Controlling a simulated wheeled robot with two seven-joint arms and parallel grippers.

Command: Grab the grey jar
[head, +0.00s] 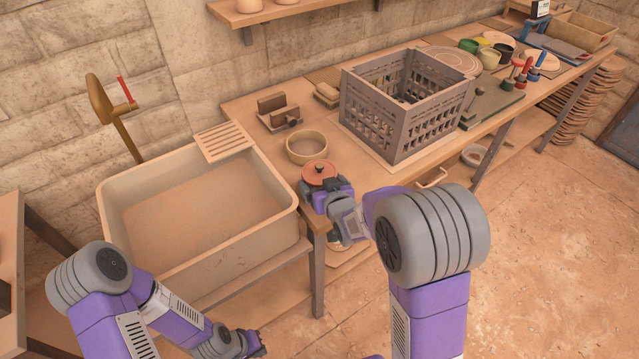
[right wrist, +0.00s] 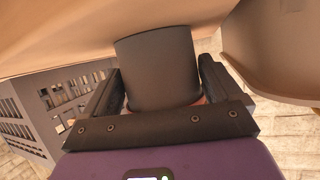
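The grey jar (right wrist: 158,70) is a dark grey cylinder standing on the table, between the fingers of my right gripper (right wrist: 160,85) in the right wrist view. Its fingers are wide apart, one on each side of the jar; whether either touches it is hard to see. In the head view the jar's round reddish lid (head: 319,170) shows just beyond my right gripper (head: 322,192), which hides most of the body. My left gripper (head: 250,343) hangs low at the bottom, away from the jar, its fingers too small to read.
A beige bowl (head: 306,147) stands close behind the jar. A grey perforated crate (head: 372,118) is to its right on the table (head: 236,108). A large sink (head: 285,218) lies to the left.

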